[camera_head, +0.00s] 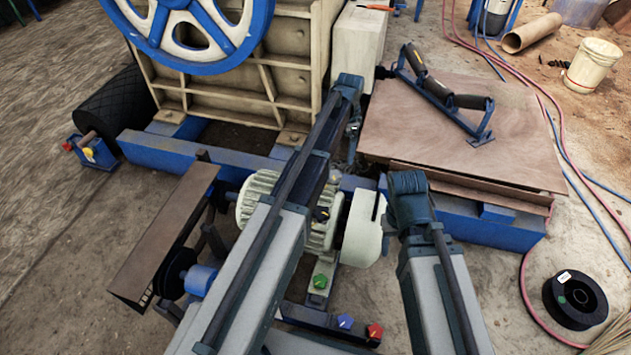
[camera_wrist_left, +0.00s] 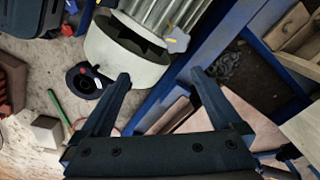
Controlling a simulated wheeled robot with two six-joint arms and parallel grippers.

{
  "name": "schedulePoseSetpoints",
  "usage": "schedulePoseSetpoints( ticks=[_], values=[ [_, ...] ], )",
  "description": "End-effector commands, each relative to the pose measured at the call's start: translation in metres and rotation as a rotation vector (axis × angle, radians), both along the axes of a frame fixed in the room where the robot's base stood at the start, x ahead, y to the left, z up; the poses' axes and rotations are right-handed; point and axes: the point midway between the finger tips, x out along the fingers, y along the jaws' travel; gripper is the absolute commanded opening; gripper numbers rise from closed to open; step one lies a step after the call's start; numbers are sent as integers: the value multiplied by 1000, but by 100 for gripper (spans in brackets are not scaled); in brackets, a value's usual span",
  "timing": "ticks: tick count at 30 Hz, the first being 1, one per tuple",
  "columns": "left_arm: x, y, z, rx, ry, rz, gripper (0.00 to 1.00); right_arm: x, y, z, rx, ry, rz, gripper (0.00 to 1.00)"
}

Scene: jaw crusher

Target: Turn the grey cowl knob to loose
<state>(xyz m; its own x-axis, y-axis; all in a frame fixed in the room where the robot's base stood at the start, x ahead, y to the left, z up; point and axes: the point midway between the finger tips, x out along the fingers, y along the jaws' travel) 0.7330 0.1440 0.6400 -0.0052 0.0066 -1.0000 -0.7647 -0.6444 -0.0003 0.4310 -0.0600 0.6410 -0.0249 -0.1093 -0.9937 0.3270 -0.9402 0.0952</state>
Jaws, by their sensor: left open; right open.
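The pale cowl (camera_head: 362,228) sits at the right end of the ribbed motor (camera_head: 262,195). In the left wrist view the cowl (camera_wrist_left: 122,62) shows as a pale round shell with a dark toothed opening. My left gripper (camera_head: 352,135) is beyond the motor in the head view. Its fingers (camera_wrist_left: 160,76) are spread and empty, with the cowl beyond the left fingertip. My right gripper (camera_head: 408,195) is open just right of the cowl, its fingertips mostly hidden.
Green (camera_head: 320,282), blue (camera_head: 345,322) and red (camera_head: 375,331) knobs stand below the motor. A brown board (camera_head: 450,140) carries a dark handled tool (camera_head: 440,95). The blue frame (camera_head: 490,222) runs below it. A black spool (camera_head: 575,300) and hoses lie at right.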

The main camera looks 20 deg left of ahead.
Motion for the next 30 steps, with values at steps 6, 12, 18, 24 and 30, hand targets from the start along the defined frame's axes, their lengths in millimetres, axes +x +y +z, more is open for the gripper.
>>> schedulePoseSetpoints(
  ticks=[6, 12, 18, 24, 30],
  values=[
    [24, 14, -20, -7, -4, -44, 99, 0, 0, -20, 0, 0, 0, 50],
    [23, 14, -19, -8, -5, -47, 99, 0, 0, -19, 0, 0, 0, 50],
    [23, 14, -29, -7, -4, -46, 99, 0, 0, -29, -1, 0, 0, 50],
    [23, 14, -51, -7, -4, -46, 99, 0, -1, -51, -4, -1, 1, 50],
    [23, 14, -79, -7, -4, -45, 99, 1, -2, -79, -8, -3, 4, 50]
  ],
)
